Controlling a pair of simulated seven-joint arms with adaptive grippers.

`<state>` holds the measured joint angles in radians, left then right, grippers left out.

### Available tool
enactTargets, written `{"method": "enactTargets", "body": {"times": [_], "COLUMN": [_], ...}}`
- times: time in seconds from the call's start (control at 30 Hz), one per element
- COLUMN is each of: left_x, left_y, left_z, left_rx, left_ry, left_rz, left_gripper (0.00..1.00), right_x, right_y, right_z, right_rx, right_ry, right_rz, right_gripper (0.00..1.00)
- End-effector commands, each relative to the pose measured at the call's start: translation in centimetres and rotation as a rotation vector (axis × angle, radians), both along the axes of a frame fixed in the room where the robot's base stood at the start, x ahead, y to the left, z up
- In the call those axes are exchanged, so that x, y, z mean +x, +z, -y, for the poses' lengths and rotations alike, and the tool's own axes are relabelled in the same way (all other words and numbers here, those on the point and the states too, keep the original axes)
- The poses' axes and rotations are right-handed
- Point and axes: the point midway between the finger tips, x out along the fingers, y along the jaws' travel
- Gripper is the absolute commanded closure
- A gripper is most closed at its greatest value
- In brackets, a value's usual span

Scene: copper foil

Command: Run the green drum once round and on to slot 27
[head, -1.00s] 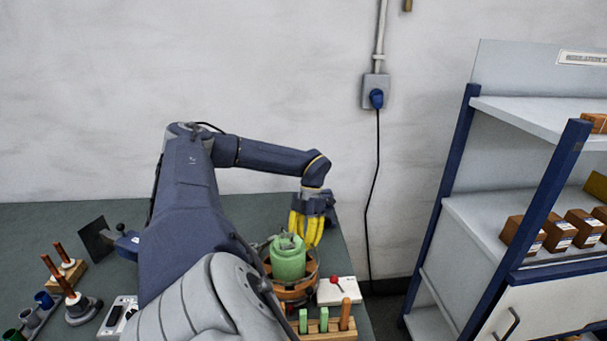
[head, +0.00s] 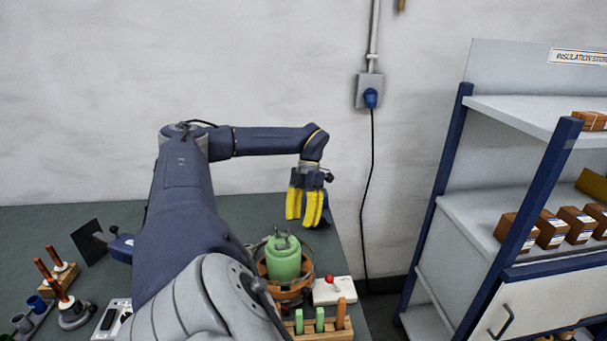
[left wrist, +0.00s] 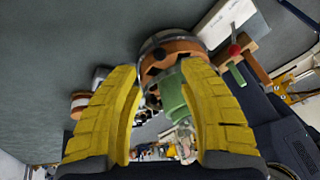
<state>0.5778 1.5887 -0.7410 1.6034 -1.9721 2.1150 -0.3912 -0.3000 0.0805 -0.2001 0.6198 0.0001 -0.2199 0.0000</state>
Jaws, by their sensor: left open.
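The green drum (head: 283,260) stands upright inside a round wooden ring (head: 288,291) near the right end of the bench. Its top carries small upright prongs. My left gripper (head: 304,222) has yellow fingers and hangs above and just behind the drum, open and empty. In the left wrist view the yellow fingers (left wrist: 160,150) are spread apart, with part of the green drum (left wrist: 170,94) and the notched wooden ring (left wrist: 168,58) beyond them. The slot numbers cannot be read. My right gripper is not in view.
A white box with a red knob (head: 332,290) sits right of the ring. A wooden rack (head: 322,327) with green and brown pegs stands in front. Spindles (head: 62,270) and a dark plate (head: 90,242) are at the left. A shelf unit (head: 480,202) stands beyond the bench's right edge.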

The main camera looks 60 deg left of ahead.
Motion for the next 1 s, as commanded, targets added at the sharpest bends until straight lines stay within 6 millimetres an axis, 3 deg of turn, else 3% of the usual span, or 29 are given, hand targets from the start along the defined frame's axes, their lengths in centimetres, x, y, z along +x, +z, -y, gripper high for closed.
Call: {"method": "enactTargets", "body": {"times": [0.17, 0.4, 1.0], "left_x": [0.7, 1.2, 1.3], "left_y": [2.1, 3.5, 4.0], "left_z": [-0.7, -1.2, -1.3], "left_rx": [0.0, 0.001, 0.001], "left_ry": [0.002, 0.0, 0.0], "left_rz": [0.002, 0.0, -0.001], "left_gripper": [0.59, 0.59, 0.59], "right_x": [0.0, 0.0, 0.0], "right_y": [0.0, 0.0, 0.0], "right_z": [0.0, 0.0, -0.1], "right_rx": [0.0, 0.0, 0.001], "right_ry": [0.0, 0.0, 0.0], "right_rz": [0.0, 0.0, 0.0], "right_gripper": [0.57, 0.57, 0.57]}}
